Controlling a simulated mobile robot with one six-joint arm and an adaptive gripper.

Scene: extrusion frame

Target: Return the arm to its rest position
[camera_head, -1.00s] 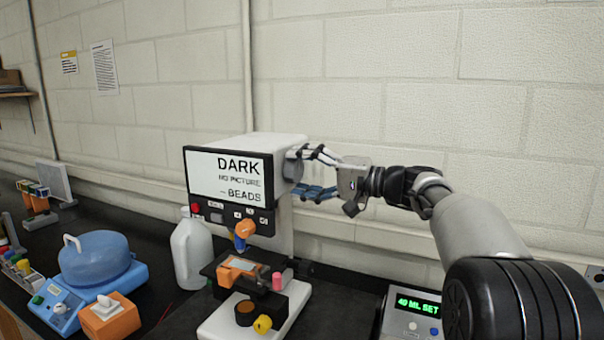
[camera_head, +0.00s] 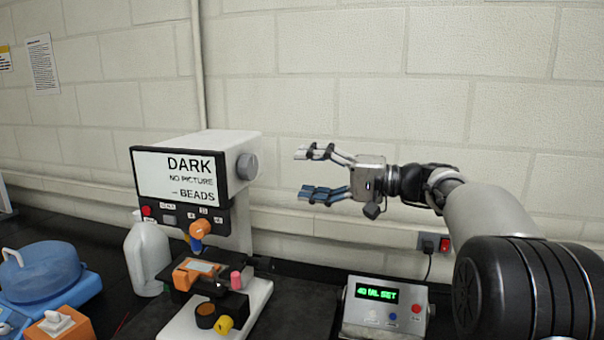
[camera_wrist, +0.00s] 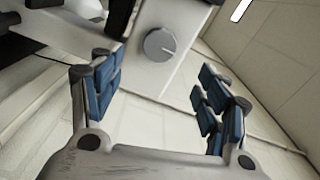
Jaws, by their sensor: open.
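My gripper (camera_head: 315,173) is open and empty in the head view, its fingers pointing left in front of the pale block wall. It is apart from the white microscope-like machine (camera_head: 240,150), to the right of the grey round knob (camera_head: 247,166) on that machine's side. In the wrist view my gripper (camera_wrist: 160,95) shows both blue-padded fingers spread wide with nothing between them. The knob (camera_wrist: 160,43) shows beyond the fingers there.
The machine's screen (camera_head: 179,178) reads "DARK NO PICTURE – BEADS". A dispenser box (camera_head: 384,310) reading "40 ML SET" stands below my arm. A white jug (camera_head: 147,258), a blue lidded device (camera_head: 42,272) and an orange switch box (camera_head: 58,328) stand left. Wall surrounds my gripper.

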